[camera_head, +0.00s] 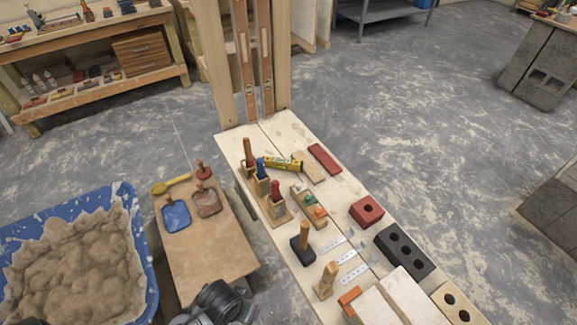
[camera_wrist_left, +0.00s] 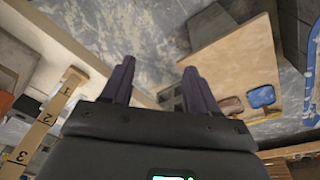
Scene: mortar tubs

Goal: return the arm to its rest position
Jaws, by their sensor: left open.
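My left gripper (camera_wrist_left: 158,78) shows in the left wrist view with its two dark fingers apart and nothing between them. Beyond the fingers lie the grey floor and the edge of a wooden board. In the head view, a dark part of my left arm (camera_head: 216,303) shows at the bottom edge, by the near end of the wooden board (camera_head: 205,245). The fingertips cannot be made out there. My right gripper is in neither view.
A blue tub (camera_head: 143,235) of mortar stands left of the board. The board carries a blue float (camera_head: 176,216) and a reddish float (camera_head: 206,203). The workbench (camera_head: 235,150) to the right holds tools, a red brick (camera_head: 366,210) and a dark block (camera_head: 404,252).

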